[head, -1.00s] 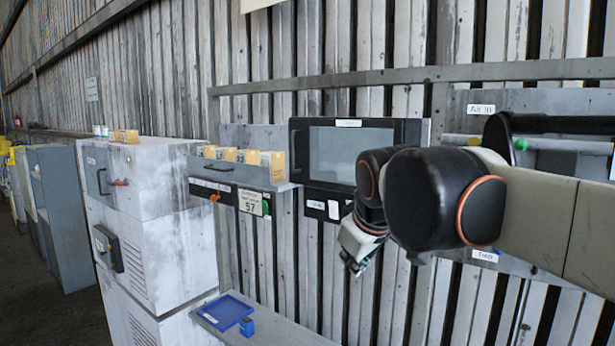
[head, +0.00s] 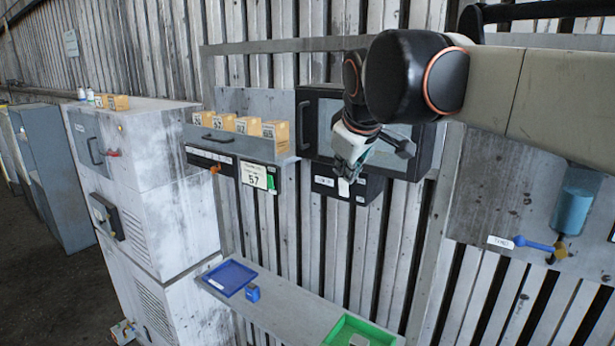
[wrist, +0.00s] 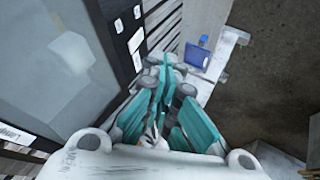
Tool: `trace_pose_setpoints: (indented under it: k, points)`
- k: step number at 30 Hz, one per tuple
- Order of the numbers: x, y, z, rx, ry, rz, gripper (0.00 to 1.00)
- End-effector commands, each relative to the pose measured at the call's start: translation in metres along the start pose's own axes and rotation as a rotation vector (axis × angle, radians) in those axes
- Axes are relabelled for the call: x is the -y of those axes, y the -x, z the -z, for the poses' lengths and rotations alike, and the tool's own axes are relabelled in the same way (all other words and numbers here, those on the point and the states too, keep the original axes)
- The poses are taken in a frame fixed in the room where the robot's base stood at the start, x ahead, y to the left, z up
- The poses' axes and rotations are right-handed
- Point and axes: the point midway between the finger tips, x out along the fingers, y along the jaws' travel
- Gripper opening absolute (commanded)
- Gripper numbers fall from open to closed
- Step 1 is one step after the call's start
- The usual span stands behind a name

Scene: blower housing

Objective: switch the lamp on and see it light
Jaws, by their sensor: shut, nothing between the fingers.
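My gripper (head: 346,172) is shut and empty, in front of the lower part of a black-framed cabinet (head: 306,108) with a glass front. Its teal fingers (wrist: 166,90) also show in the wrist view, to the right of the cabinet's dark frame. A black panel (head: 367,190) with white labels (head: 323,181) sits under the cabinet, partly hidden by my gripper. In the wrist view, small white label-like pieces (wrist: 136,40) show on a dark surface left of the fingers. I cannot make out which part is the lamp or its switch, nor any lit lamp. Contact cannot be told.
A grey drawer unit (head: 232,143) with yellow boxes is left of the cabinet. Below is a grey shelf (head: 290,309) with a blue tray (head: 229,278), a small blue block (head: 253,293) and a green tray (head: 345,326). A blue-handled valve (head: 540,246) is at right.

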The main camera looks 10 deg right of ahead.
Motion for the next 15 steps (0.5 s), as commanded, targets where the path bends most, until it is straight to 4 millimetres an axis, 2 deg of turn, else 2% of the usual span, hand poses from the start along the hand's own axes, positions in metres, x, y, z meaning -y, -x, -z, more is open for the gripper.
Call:
trace_pose_setpoints:
  k: [5, 15]
  points:
    - [-0.001, -0.020, 0.000, 0.000, -0.001, 0.000, 0.00]
    - [-0.001, -0.086, 0.001, 0.000, -0.001, -0.001, 0.00]
